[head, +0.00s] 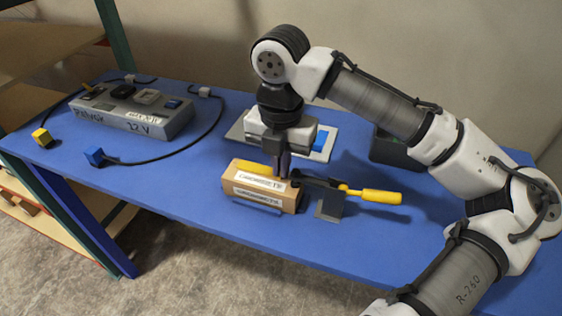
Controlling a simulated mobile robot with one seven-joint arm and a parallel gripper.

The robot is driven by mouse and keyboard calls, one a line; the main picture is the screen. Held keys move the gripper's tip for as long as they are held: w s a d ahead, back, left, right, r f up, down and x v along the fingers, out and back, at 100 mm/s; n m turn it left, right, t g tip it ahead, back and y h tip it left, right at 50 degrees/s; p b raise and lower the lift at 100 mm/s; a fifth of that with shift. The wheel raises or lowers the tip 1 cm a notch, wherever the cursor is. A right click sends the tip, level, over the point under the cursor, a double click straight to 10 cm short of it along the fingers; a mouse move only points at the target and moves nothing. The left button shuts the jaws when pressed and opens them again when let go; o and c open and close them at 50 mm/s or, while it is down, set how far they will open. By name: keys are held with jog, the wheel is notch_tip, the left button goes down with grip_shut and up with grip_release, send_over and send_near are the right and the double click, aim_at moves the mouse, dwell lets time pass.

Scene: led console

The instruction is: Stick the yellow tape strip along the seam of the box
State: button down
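A brown cardboard box (229,189) with white printed labels sits on the blue table near its front middle. A yellow strip (252,167) shows along the back part of the box's top, to the left of my fingers; I cannot tell whether it is stuck down. My gripper (283,172) points straight down, its dark fingers at the top of the box toward its back right. The fingers look close together, but their tips and anything between them are too small and partly hidden to tell.
A yellow-handled tool (370,195) and a dark grey plate (330,205) lie right of the box. Behind are a grey tray (319,152) and a dark bin (393,150). A grey power unit (138,113), cables, a yellow plug (42,137) and a blue plug (94,156) are left.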

jog(key=c, duration=1.6)
grip_release()
jog(key=shift+o, duration=0.2)
